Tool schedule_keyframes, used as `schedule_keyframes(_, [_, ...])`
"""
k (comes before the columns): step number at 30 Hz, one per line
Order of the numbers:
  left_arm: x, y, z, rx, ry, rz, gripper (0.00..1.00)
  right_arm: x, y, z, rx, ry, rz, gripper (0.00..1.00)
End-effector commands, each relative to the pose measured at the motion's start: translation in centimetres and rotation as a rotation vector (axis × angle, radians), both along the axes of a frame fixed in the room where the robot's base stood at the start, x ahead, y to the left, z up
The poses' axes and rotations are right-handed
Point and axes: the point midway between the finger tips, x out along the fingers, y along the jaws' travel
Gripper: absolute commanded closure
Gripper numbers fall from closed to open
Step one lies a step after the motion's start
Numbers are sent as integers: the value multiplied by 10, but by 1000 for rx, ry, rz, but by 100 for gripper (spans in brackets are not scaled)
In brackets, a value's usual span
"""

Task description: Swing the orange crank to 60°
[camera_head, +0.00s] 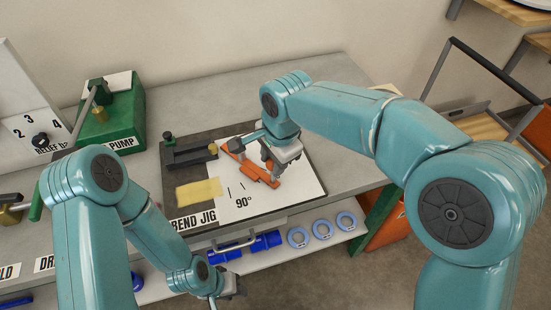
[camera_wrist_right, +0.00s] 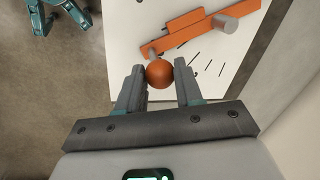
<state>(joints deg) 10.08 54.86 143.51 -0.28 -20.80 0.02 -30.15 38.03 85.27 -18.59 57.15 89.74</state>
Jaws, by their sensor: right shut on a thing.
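The orange crank (camera_head: 254,171) lies across a white dial face (camera_head: 300,190) on the bend jig. In the right wrist view its flat arm (camera_wrist_right: 195,30) runs from a grey pivot (camera_wrist_right: 226,25) to a round orange knob (camera_wrist_right: 160,74). My right gripper (camera_wrist_right: 160,78) is shut on the knob, one finger on each side. In the head view my right gripper (camera_head: 272,168) covers part of the crank. Short black marks and a "90°" label show on the dial. My left gripper (camera_head: 236,288) hangs low in front of the bench; its jaws are too small to read.
A green pump (camera_head: 112,112) stands at the back left, beside a white panel (camera_head: 25,120). A dark clamp block (camera_head: 188,152) and a yellow pad (camera_head: 200,190) sit on the jig. Blue fittings and rings (camera_head: 298,237) lie on the shelf below. The bench behind the jig is clear.

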Motion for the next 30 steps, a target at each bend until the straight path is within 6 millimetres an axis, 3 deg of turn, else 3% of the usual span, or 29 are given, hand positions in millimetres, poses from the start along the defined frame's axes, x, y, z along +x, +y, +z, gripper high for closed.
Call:
schedule_keyframes(5, [0,0,0,0,0,0,62,0,0,1,1,-2,0,100])
schedule_keyframes(6, [0,0,0,0,0,0,62,0,0,1,1,-2,0,55])
schedule_keyframes(8, [0,0,0,0,0,0,62,-1,0,1,1,-1,-1,40])
schedule_keyframes(16, [0,0,0,0,0,0,62,-1,-1,1,1,0,-3,40])
schedule_keyframes(20, [0,0,0,0,0,0,62,-2,-2,10,2,-3,-3,40])
schedule_keyframes(23, [0,0,-1,0,0,0,62,-5,-4,28,3,-5,-2,40])
schedule_keyframes(30, [0,0,3,0,0,0,62,-14,-11,92,4,-6,-2,40])
